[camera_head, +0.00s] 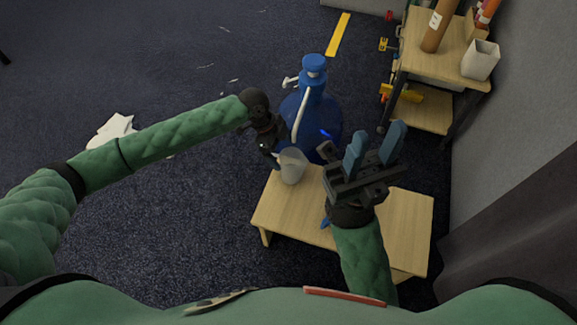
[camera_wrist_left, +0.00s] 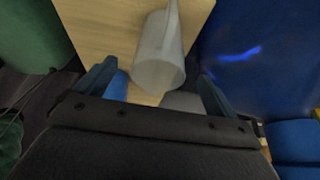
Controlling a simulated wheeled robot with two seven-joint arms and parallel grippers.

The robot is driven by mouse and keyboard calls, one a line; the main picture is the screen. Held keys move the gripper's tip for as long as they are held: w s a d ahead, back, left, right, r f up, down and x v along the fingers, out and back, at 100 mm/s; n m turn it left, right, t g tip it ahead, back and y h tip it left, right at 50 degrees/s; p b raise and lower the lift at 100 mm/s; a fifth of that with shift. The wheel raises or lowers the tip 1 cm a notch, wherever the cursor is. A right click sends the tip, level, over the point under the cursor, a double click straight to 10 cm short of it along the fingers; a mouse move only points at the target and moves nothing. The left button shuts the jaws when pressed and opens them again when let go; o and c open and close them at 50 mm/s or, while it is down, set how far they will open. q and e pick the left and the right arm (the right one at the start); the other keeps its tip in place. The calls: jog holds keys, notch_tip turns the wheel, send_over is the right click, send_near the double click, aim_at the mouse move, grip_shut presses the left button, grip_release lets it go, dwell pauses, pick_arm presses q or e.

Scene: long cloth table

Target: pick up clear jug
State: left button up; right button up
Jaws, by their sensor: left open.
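The clear jug (camera_head: 292,166) stands near the far left corner of the low wooden table (camera_head: 275,217) in the head view. In the left wrist view the translucent jug (camera_wrist_left: 160,55) shows ahead, with its handle side toward the top. My left gripper (camera_head: 268,150) is just left of the jug in the head view, its fingers mostly hidden. In the wrist view its fingers (camera_wrist_left: 155,80) are open, one on each side of the jug, and the jug is not gripped. My right gripper (camera_head: 377,145) is open and empty, raised over the table right of the jug.
A big blue bottle (camera_head: 318,125) with a white tube stands just behind the jug, close to my left gripper. A wooden shelf cart (camera_head: 455,60) with a white container (camera_head: 481,60) is at the upper right. White cloth (camera_head: 108,130) lies on the floor at left.

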aim_at(289, 163)
pick_arm(q)
jog(key=shift+a+b+x, duration=0.1)
jog(key=shift+b+x, duration=0.45)
jog(key=shift+x, duration=1.35)
jog(key=shift+a+b+x, duration=0.15)
jog(key=shift+b+x, duration=0.35)
jog(key=shift+x, duration=1.45)
jog(key=shift+w+f, duration=0.1)
jog(key=shift+c, duration=0.2)
jog(key=c, duration=1.2)
